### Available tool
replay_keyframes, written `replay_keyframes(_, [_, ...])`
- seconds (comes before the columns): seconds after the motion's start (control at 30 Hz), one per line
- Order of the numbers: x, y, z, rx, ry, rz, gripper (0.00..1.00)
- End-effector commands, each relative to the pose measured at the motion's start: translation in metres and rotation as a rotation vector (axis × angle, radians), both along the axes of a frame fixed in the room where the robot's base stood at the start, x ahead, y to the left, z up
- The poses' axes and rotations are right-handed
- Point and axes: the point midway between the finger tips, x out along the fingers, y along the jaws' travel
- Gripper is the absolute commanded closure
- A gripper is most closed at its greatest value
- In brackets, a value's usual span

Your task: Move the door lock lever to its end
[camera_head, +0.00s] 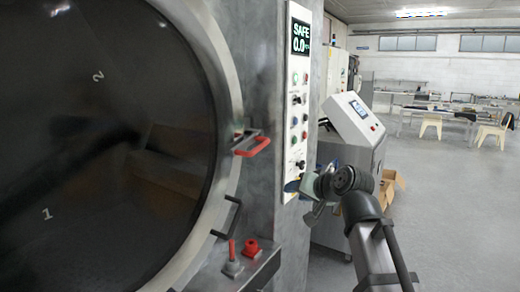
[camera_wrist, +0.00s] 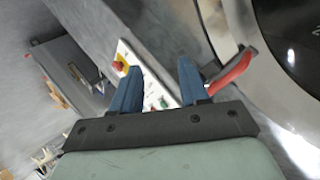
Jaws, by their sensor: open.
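A red handle on a dark bracket (camera_head: 254,145) sticks out at the right rim of the big round door (camera_head: 110,150). A short lever with a red grip (camera_head: 232,250) stands on a grey ledge below, beside a red knob-like part (camera_head: 250,247). The frames do not say which is the door lock lever. My gripper (camera_head: 297,188) is in front of the control panel's lower end, right of and below the red handle, apart from it. In the wrist view, my gripper (camera_wrist: 157,68) has its blue fingers spread with nothing between them. The red handle (camera_wrist: 232,75) lies outside the right finger.
The white control panel (camera_head: 297,110) with buttons and a "SAFE 0.0" display is on the grey wall right of the door. A black bar handle (camera_head: 230,218) sits below the red handle. A grey console (camera_head: 350,130) and cardboard box (camera_head: 392,185) stand behind my arm. Floor at right is open.

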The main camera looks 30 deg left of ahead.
Motion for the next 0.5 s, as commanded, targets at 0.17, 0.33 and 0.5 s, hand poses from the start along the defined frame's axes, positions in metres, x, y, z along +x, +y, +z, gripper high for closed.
replay_keyframes(0.17, [0.005,0.026,0.062,0.243,0.114,-0.008,0.56])
replay_keyframes(0.33, [0.004,0.038,0.091,0.469,0.288,-0.037,0.56])
replay_keyframes(0.5, [0.007,0.038,0.101,0.569,0.386,-0.081,0.56])
